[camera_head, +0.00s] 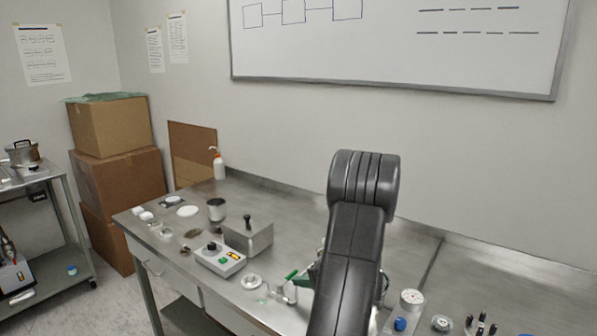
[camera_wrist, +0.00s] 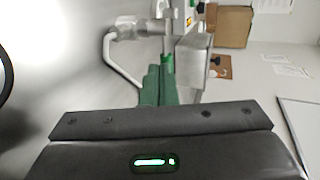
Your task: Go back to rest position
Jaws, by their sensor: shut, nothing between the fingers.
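My gripper (camera_wrist: 167,65) shows in the wrist view as green fingers closed together, with nothing held between them. In the head view its green fingers (camera_head: 291,275) stick out to the left of my dark arm, above the steel table. A metal pipe fitting with a bent handle (camera_wrist: 122,55) lies just beyond the fingertips in the wrist view. I cannot tell whether the fingers touch it. My arm hides the rest of the gripper and part of the table in the head view.
The steel table (camera_head: 330,215) holds a control box (camera_head: 218,260), a steel block with a knob (camera_head: 248,238), a metal cup (camera_head: 216,209) and a white bottle (camera_head: 219,167). A gauge (camera_head: 411,298) stands right of my arm. Stacked cardboard boxes (camera_head: 118,180) and a cart (camera_head: 70,230) stand left.

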